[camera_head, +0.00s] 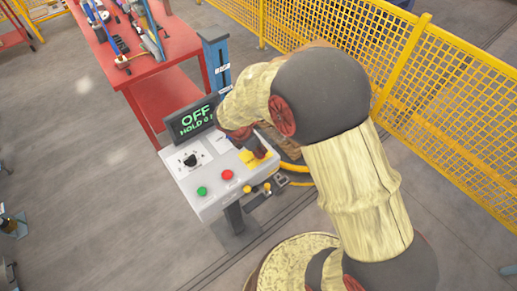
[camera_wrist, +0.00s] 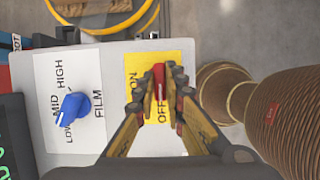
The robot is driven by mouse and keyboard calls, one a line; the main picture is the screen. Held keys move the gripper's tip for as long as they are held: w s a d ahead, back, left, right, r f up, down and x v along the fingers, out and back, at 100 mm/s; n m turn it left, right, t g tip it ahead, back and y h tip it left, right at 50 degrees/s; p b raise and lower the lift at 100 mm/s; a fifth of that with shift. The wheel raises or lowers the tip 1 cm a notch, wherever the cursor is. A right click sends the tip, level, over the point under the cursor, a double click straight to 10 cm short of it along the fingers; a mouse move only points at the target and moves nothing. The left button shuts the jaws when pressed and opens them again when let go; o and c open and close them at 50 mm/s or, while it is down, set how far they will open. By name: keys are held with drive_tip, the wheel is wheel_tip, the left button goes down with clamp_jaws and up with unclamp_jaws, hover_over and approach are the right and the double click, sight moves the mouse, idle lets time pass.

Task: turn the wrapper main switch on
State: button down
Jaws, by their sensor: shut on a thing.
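The wrapper main switch is a red handle (camera_wrist: 159,76) on a yellow plate (camera_wrist: 134,66) marked ON and OFF, seen in the wrist view. My gripper (camera_wrist: 158,92) has its two fingers closed on the sides of the red handle. The handle lies lengthwise between the fingers; they hide part of it and of the lettering. In the head view, my gripper (camera_head: 256,150) is over the yellow plate (camera_head: 250,161) on the control panel (camera_head: 211,205), and my arm hides the switch. The display (camera_head: 193,119) reads OFF with a HOLD line.
A blue FILM knob (camera_wrist: 74,105) sits left of the switch in the wrist view. Green (camera_head: 201,190) and red (camera_head: 227,174) buttons and a black knob (camera_head: 190,160) are on the panel. A red workbench (camera_head: 165,85) stands behind; yellow fencing (camera_head: 450,95) is at right.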

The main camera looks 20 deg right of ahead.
drive_tip(key=shift+m, duration=0.3)
drive_tip(key=m+g+p, duration=0.1)
drive_tip(key=m, duration=0.1)
drive_tip(key=m+g+p, duration=0.1)
drive_tip(key=m, duration=0.2)
drive_tip(key=shift+w+r+m, duration=0.1)
drive_tip(key=shift+w+m, duration=0.1)
drive_tip(key=shift+m, duration=0.1)
drive_tip(key=m+g+p, duration=0.1)
drive_tip(key=m, duration=0.1)
drive_tip(key=m+g, duration=0.1)
drive_tip(key=m, duration=0.2)
drive_tip(key=shift+w+y+p, duration=0.1)
drive_tip(key=shift+y+p, duration=0.2)
drive_tip(key=shift+p, duration=0.05)
drive_tip(key=m+y, duration=0.1)
drive_tip(key=m, duration=0.2)
drive_tip(key=m+g+y+p, duration=0.1)
drive_tip(key=m, duration=0.2)
drive_tip(key=shift+w+d+m+g, duration=0.1)
drive_tip(key=shift+d+m+g, duration=0.1)
drive_tip(key=shift+m+g, duration=0.1)
drive_tip(key=c, duration=2)
unclamp_jaws()
drive_tip(key=shift+o, duration=0.8)
